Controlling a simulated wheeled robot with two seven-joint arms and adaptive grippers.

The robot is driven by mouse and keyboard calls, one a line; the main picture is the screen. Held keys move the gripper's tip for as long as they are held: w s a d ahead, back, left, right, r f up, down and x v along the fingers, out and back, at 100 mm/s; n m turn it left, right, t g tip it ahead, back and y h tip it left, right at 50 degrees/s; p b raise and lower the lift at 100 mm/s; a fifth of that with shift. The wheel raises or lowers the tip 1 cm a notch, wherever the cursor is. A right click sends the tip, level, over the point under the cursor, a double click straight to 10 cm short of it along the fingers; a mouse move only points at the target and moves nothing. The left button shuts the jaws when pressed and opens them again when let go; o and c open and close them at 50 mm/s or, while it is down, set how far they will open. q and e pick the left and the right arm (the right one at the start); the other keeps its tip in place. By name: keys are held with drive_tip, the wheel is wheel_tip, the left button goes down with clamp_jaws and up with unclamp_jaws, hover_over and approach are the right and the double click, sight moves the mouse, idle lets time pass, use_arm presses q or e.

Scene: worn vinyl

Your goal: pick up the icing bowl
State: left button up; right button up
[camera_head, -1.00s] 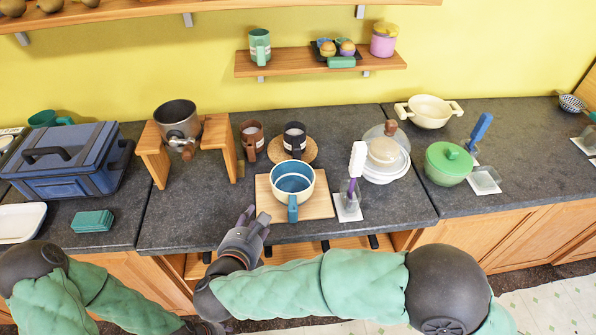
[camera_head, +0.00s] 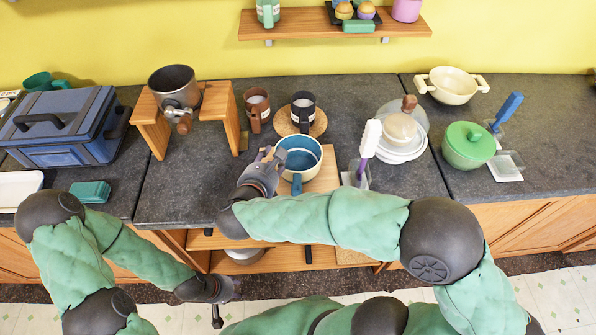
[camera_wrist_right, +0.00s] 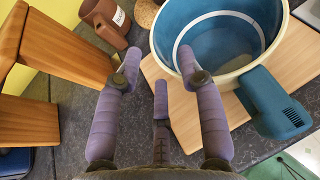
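The icing bowl (camera_head: 302,158) has a blue inside, a pale rim and a blue handle pointing toward me; it sits on a light wooden board (camera_head: 326,178) on the counter. It also shows large at upper right in the right wrist view (camera_wrist_right: 225,35). My right gripper (camera_head: 270,154) is at the bowl's left side; its purple fingers (camera_wrist_right: 157,65) are spread and empty. One finger overlaps the bowl's rim in the wrist view; I cannot tell whether it touches. My left gripper (camera_head: 230,290) hangs low in front of the counter, its fingers too unclear to read.
Two mugs (camera_head: 257,108) (camera_head: 303,110) stand behind the bowl. A wooden stand (camera_head: 222,110) with a metal pot (camera_head: 172,86) is left. A white-and-purple brush (camera_head: 369,140) in a holder and a lidded white dish (camera_head: 400,145) are right. Bare counter lies left of the board.

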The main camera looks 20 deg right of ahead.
drive_tip(key=x, duration=0.2)
drive_tip(key=b+x, duration=0.1)
drive_tip(key=x, duration=0.1)
drive_tip(key=shift+w+a+f, duration=0.1)
drive_tip(key=shift+w+a, duration=0.05)
drive_tip(key=shift+a, duration=0.05)
clamp_jaws()
drive_tip(key=shift+r, duration=0.45)
drive_tip(key=s+a+r+p, duration=0.3)
drive_tip(key=s+r+p, duration=0.2)
drive_tip(key=s+r, duration=0.7)
drive_tip(key=shift+s, duration=0.85)
